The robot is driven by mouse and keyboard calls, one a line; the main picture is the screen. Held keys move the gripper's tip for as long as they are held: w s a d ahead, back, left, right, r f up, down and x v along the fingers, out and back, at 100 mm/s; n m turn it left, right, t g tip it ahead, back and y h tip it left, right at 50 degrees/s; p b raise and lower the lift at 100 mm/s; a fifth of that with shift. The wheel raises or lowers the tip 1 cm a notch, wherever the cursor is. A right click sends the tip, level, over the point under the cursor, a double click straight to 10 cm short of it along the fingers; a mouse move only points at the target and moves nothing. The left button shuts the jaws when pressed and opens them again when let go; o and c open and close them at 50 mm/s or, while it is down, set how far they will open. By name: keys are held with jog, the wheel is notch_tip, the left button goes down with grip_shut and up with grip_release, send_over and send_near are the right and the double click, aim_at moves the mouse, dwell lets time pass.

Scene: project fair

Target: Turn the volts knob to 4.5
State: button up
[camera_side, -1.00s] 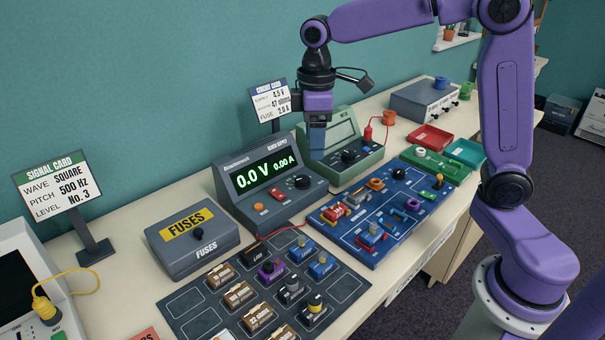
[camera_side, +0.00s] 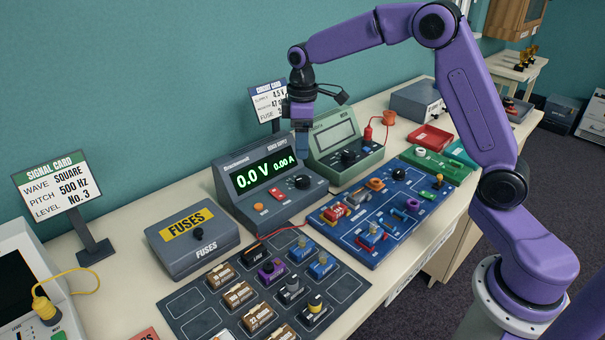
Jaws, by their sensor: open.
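The grey power supply (camera_side: 232,182) stands at the back of the table. Its green display (camera_side: 265,174) reads 0.0 V and 0.00 A. Its black knob (camera_side: 302,182) sits at the right of the front panel; its lettering is too small to read. My gripper (camera_side: 302,152) points down above and behind the knob, apart from it, near the gap between the supply and the green meter. It is empty; its finger gap is hard to see from here. The circuit card (camera_side: 267,104) behind it shows 4.5 V, partly covered by my gripper.
The green meter (camera_side: 325,165) with its own black knob stands close at the right. A blue circuit board (camera_side: 345,245) lies in front, a grey fuses box (camera_side: 165,255) at the left. A red wire runs in front of the supply.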

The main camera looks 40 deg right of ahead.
aim_at(303, 178)
notch_tip(303, 178, down, 10)
jog(key=shift+r, duration=0.1)
dwell(0.4)
jog(key=c, duration=1.1)
